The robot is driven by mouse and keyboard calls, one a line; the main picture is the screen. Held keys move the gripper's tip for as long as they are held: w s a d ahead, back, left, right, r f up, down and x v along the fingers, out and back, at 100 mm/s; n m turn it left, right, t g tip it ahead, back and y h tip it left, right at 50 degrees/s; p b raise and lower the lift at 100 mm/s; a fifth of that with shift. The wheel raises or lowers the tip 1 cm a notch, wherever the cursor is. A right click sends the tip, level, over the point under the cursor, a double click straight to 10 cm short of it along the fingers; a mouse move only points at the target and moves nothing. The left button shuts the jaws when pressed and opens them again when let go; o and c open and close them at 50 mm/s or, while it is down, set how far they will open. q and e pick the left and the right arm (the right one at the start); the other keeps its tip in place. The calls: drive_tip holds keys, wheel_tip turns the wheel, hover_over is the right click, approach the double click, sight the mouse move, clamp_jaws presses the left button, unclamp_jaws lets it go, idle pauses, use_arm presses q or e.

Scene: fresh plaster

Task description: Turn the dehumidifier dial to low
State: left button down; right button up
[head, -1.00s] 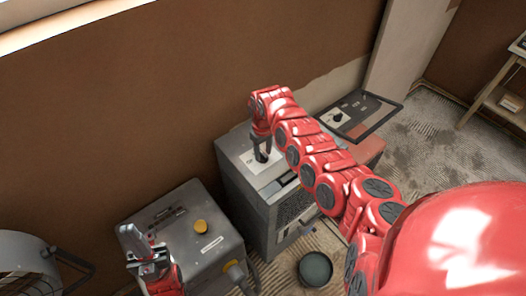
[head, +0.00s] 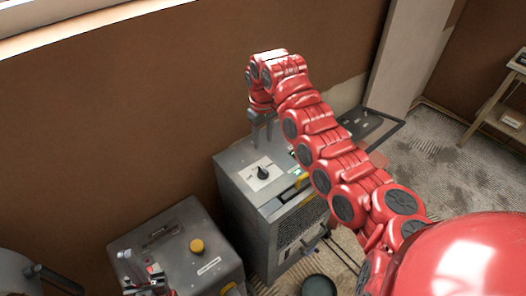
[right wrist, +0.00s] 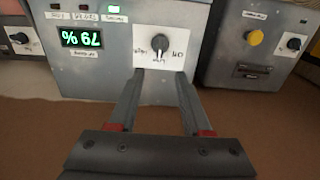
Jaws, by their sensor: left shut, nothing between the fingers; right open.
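The dehumidifier (head: 240,185) is a grey box by the brown wall, mid-view in the head view. Its dial (head: 263,172) is a dark knob on a white label plate on top. In the right wrist view the dial (right wrist: 159,43) shows upside down beyond the fingertips, with words around it; I cannot surely read its setting. A lit green display (right wrist: 82,38) beside it seems to read 79 %. My right gripper (head: 262,128) is open and empty above the dial, apart from it; its fingers (right wrist: 158,85) also show in the wrist view. My left gripper (head: 133,265) is shut and empty at lower left.
A second grey machine (head: 180,245) with a yellow knob (head: 196,246) stands to the left. A dark bowl (head: 318,286) is on the floor in front. A wooden shelf (head: 492,108) stands far right.

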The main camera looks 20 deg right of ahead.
drive_tip(key=shift+r, duration=1.6)
